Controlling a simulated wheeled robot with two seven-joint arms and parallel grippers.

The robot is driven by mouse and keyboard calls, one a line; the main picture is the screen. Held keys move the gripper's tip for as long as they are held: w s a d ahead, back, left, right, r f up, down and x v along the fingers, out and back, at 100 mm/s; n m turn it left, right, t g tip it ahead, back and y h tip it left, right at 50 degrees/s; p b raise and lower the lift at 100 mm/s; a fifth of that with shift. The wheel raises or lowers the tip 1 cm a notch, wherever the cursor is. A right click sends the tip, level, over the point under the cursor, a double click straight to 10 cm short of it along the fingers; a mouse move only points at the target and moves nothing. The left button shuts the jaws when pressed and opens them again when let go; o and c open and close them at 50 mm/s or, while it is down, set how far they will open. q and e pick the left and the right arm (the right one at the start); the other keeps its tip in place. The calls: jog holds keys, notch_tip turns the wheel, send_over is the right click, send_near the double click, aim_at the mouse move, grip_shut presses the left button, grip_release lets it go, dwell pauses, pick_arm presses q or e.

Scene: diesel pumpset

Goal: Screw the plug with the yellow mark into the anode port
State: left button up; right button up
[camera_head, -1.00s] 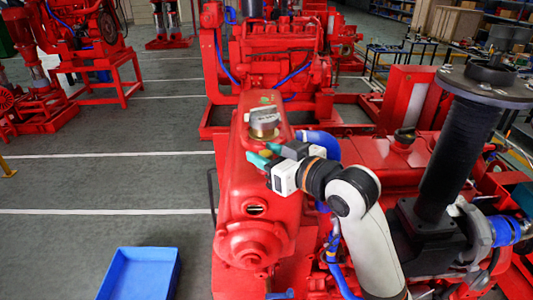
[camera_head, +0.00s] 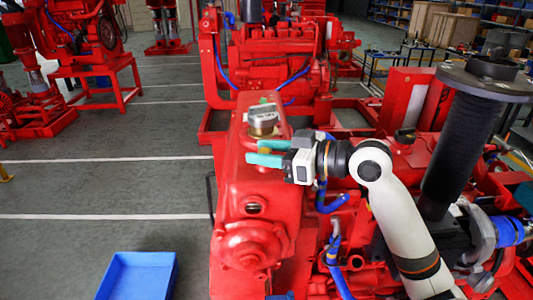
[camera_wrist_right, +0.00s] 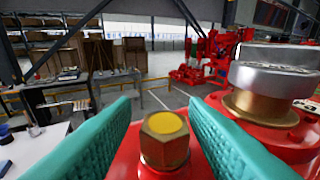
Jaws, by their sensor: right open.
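A brass hex plug with a yellow top (camera_wrist_right: 165,128) stands upright on a red part, in the middle of the right wrist view. My right gripper (camera_head: 256,151) is open, with its teal fingers spread and level above the red tank (camera_head: 237,185). In the right wrist view my right gripper (camera_wrist_right: 165,122) has one finger on each side of the plug, with a gap on both sides. I cannot make out the plug in the head view. I cannot tell which opening is the anode port. My left gripper is not in view.
A silver cap on a brass neck (camera_head: 263,118) stands on the tank close to the gripper; the cap (camera_wrist_right: 275,78) is large at the right of the wrist view. A blue bin (camera_head: 138,275) lies on the floor. A black column (camera_head: 455,150) rises at the right.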

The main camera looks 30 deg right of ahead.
jog(key=shift+w+d+f+n+g+y+b, duration=0.1)
jog(key=shift+d+n+g+y+b, duration=0.05)
jog(key=shift+n+g+y+b, duration=0.4)
jog(key=shift+w+d+f+n+g+y+b, duration=0.1)
jog(key=shift+n+g+y+b, duration=0.35)
jog(key=shift+n+g+y, duration=0.2)
jog(key=shift+r+n+g+y+b, duration=0.1)
jog(key=shift+n+g+y+b, duration=0.35)
jog(key=shift+n+g+y, duration=0.55)
jog(key=shift+r+n+g+y, duration=0.1)
jog(key=shift+n+g+y, duration=0.2)
jog(key=shift+n+g, duration=0.55)
jog(key=n+g+y, duration=0.1)
jog(key=n+g, duration=0.1)
jog(key=g, duration=0.1)
jog(key=shift+r, duration=0.1)
jog(key=n+g, duration=0.2)
jog(key=g, duration=0.1)
jog(key=shift+g, duration=0.25)
jog(key=shift+n+g+p, duration=0.3)
jog(key=shift+n+g, duration=0.25)
jog(key=shift+g, duration=0.15)
jog(key=shift+a+b, duration=0.1)
jog(key=shift+b, duration=0.2)
